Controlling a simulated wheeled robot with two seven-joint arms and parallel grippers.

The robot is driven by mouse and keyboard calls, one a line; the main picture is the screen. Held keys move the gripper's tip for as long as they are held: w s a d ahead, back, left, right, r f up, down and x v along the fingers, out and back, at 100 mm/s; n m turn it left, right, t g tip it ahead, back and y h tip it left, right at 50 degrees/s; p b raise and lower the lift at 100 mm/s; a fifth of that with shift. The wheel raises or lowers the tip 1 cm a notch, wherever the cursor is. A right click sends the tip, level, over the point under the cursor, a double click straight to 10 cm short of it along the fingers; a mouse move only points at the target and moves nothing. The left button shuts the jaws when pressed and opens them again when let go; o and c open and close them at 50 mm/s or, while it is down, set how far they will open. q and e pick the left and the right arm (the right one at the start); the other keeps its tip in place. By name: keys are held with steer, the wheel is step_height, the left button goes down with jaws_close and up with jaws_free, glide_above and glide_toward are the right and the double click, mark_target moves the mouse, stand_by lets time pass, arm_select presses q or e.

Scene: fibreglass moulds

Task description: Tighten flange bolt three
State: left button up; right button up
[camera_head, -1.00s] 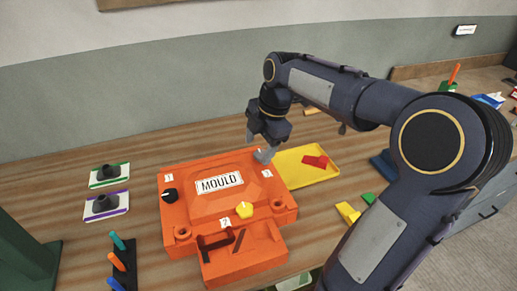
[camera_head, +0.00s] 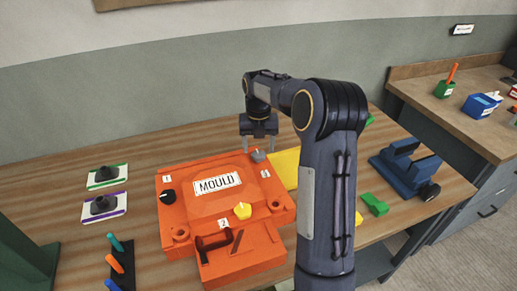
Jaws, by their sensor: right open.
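The orange mould (camera_head: 205,207) lies on the wooden bench, with a white MOULD label on its raised middle. A grey knob-like bolt (camera_head: 258,156) stands at its far right corner, near the tag that seems to read 3 (camera_head: 265,174). A black bolt (camera_head: 168,196) is by tag 1 at the left, and a yellow bolt (camera_head: 243,210) is by tag 2 at the front. My right gripper (camera_head: 259,150) points down above the grey bolt, fingers apart, one to each side of it in the picture. Contact cannot be told. My left gripper is out of view.
A yellow tray (camera_head: 286,167) is mostly hidden behind my right arm. A blue vise (camera_head: 405,168) and a green block (camera_head: 375,204) are to the right. Two pads with dark knobs (camera_head: 106,175) and a tool rack (camera_head: 121,270) are left. Open bench lies between.

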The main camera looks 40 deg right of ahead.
steer(key=shift+f, duration=0.9)
steer(key=c, duration=1)
steer(key=shift+o, duration=0.2)
